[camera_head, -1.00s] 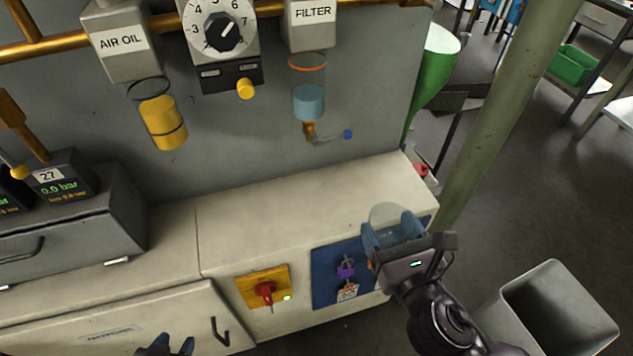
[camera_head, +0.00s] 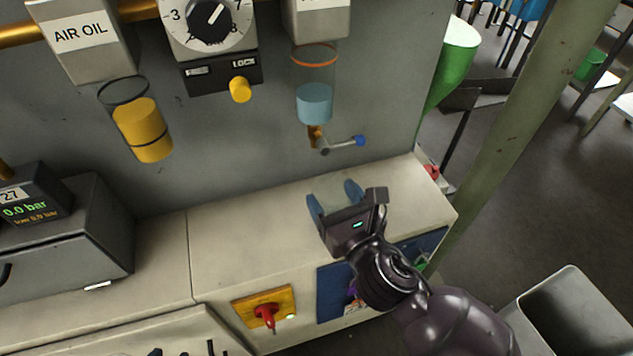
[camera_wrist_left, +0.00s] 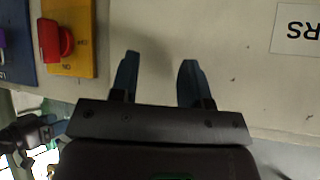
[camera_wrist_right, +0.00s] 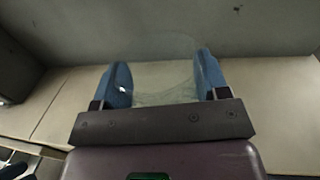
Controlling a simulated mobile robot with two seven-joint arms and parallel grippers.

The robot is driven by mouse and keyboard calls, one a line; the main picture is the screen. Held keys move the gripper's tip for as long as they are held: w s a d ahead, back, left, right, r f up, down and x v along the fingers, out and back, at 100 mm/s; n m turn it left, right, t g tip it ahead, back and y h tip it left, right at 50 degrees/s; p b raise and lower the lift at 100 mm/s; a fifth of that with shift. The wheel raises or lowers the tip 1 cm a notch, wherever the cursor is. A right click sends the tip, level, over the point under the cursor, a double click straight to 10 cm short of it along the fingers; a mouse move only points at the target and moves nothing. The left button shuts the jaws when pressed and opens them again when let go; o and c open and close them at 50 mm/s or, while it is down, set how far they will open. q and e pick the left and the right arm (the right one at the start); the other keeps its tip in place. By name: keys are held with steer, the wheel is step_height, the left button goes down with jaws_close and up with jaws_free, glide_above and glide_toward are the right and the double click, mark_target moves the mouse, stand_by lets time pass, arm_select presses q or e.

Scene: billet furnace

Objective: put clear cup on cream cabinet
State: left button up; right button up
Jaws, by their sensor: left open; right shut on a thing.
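The clear cup (camera_wrist_right: 165,82) is between the blue fingers of my right gripper (camera_wrist_right: 163,75), which is shut on it. In the head view my right gripper (camera_head: 333,195) is over the top of the cream cabinet (camera_head: 255,228), right of its middle; the cup is barely visible there. I cannot tell whether the cup touches the top. My left gripper (camera_wrist_left: 158,72) is open and empty in front of the cabinet's front face, beside the red switch on its yellow plate (camera_wrist_left: 78,62).
A grey box with a pressure display (camera_head: 75,235) stands on the cabinet's left part. A green post (camera_head: 525,110) and a grey bin (camera_head: 570,310) are at the right. The cabinet top around my right gripper is clear.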

mark_target(323, 197)
steer(key=b+x, duration=0.1)
steer(key=x, duration=0.5)
steer(key=shift+w+f, duration=0.1)
steer(key=shift+f, duration=0.1)
steer(key=shift+w+a, duration=0.2)
steer(key=shift+w, duration=0.2)
step_height(323, 197, down, 3)
steer(key=shift+s+r+b, duration=0.1)
steer(key=shift+s+b, duration=0.05)
steer(key=shift+b, duration=0.8)
steer(key=shift+f, duration=0.45)
steer(key=shift+r, duration=0.3)
steer(key=shift+f, duration=0.2)
steer(key=o, duration=0.6)
arm_select(q)
step_height(323, 197, down, 3)
steer(key=shift+s+f, duration=0.1)
arm_select(e)
steer(key=o, duration=0.3)
